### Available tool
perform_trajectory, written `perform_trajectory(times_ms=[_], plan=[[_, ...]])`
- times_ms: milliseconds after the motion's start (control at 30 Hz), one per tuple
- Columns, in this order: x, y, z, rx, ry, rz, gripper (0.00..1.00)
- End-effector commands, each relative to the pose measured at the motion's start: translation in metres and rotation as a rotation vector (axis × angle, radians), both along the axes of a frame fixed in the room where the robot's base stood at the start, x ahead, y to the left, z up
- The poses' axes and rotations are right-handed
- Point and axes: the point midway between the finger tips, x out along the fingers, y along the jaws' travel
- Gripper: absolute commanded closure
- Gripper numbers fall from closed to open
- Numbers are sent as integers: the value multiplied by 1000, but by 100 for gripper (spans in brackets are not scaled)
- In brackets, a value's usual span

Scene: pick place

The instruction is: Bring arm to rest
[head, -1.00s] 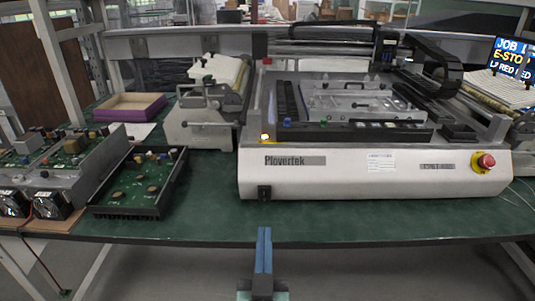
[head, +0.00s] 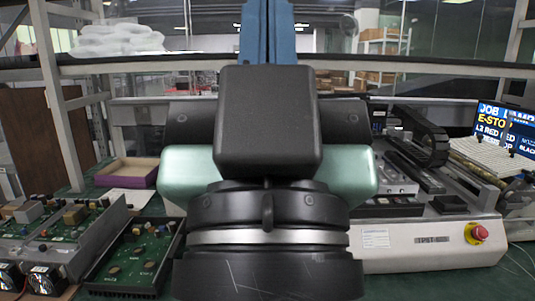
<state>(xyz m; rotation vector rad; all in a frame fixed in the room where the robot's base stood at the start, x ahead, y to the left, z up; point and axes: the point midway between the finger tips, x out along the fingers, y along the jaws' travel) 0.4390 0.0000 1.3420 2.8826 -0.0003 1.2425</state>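My gripper (head: 268,25) shows at the top centre of the head view, raised in front of the workbench. Its two blue fingers lie side by side with only a thin dark line between them, so it looks shut and empty. The finger ends run up to the top edge of the picture. My black and pale green wrist fills the middle of the view below the fingers. It hides much of the white machine (head: 430,247) behind it.
A green workbench carries open circuit-board trays (head: 135,262) at the left and a purple-edged box (head: 130,172) behind them. At the right are a red stop button (head: 479,232) on the machine and a lit screen (head: 503,130). A metal rail (head: 420,66) crosses behind.

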Motion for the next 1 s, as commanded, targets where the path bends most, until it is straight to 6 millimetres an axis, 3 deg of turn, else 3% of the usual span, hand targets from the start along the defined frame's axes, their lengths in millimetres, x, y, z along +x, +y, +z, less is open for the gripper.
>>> perform_trajectory(times_ms=[33,500,700,1000], plan=[[0,0,30,1,0,1,100],[1,1,163,1,2,2,100],[1,1,187,1,2,2,100],[1,1,188,1,2,2,100]])
